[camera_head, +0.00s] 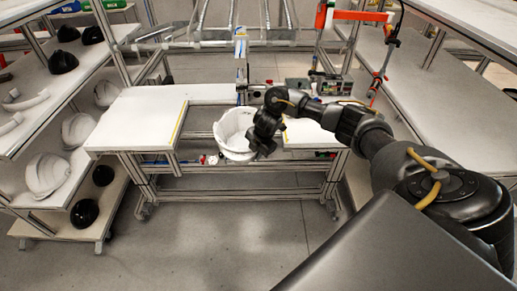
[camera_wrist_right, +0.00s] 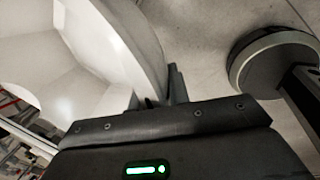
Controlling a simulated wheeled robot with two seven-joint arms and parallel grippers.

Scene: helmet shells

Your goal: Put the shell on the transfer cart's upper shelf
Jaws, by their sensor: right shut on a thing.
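A white helmet shell (camera_head: 231,134) hangs in the gap of the workbench in the head view, its open side facing up and tilted. My right gripper (camera_head: 258,146) is at the shell's right edge and is shut on it. In the right wrist view the shell's pale wall (camera_wrist_right: 95,45) fills the upper left, and my right gripper (camera_wrist_right: 165,88) pinches its rim; the fingers are partly hidden. I cannot tell which piece of furniture is the transfer cart. My left gripper is not in view.
A white-topped bench (camera_head: 135,120) stands left of the shell, with a lower frame beneath. A rack at left holds white shells (camera_head: 47,174) and black shells (camera_head: 84,212). A long shelf table (camera_head: 440,110) stands at right. The floor in front (camera_head: 220,235) is clear.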

